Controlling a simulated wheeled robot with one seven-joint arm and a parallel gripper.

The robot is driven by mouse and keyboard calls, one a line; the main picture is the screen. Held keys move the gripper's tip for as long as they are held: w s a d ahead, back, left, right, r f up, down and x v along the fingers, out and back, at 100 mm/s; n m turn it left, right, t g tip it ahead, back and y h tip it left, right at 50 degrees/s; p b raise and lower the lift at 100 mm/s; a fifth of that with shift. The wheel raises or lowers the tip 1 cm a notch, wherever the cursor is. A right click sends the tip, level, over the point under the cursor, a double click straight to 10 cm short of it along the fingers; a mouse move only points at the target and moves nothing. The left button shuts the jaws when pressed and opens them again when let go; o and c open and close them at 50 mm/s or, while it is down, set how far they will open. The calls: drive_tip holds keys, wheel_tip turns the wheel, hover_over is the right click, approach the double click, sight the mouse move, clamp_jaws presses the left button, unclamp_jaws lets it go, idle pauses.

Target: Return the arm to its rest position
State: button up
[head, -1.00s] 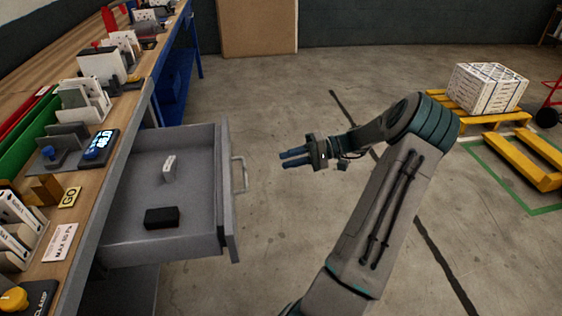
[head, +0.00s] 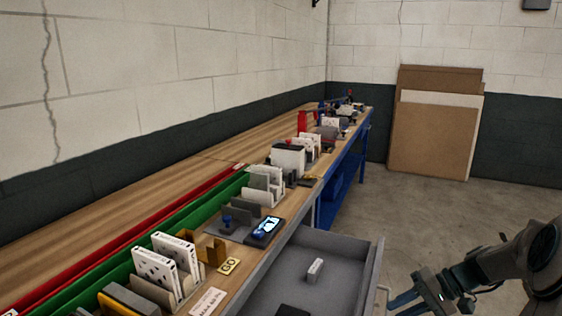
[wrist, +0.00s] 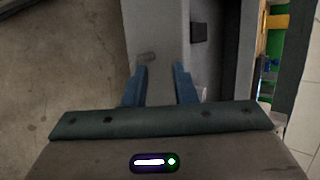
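My gripper (head: 408,300) shows at the lower right of the head view, just right of the open grey drawer (head: 372,262). Its two blue fingers stand apart in the wrist view (wrist: 160,86), with nothing held between them. The arm is bent, and only its front part shows in the head view. In the wrist view the drawer front and its handle (wrist: 147,57) lie beyond the fingertips. The gripper looks clear of the handle, but the exact gap is hard to tell.
The drawer holds a small white box (head: 315,269) and a dark block (head: 293,310). The workbench (head: 150,205) carries boxed filters (head: 155,270), holders and a lit device (head: 265,229). Cardboard sheets (head: 433,130) lean on the back wall. Open floor (head: 430,205) lies right of the bench.

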drive_tip(key=s+a+r+n+t+h+p, duration=0.2)
drive_tip(key=s+a+r+h+p, duration=0.4)
drive_tip(key=s+a+r+h, duration=0.4)
drive_tip(key=s+a+r+n, duration=0.1)
drive_tip(key=s+a+r, duration=0.3)
drive_tip(key=s, duration=0.2)
drive_tip(key=shift+s+r+p, duration=0.25)
drive_tip(key=shift+r+p, duration=0.1)
drive_tip(key=shift+r, duration=0.05)
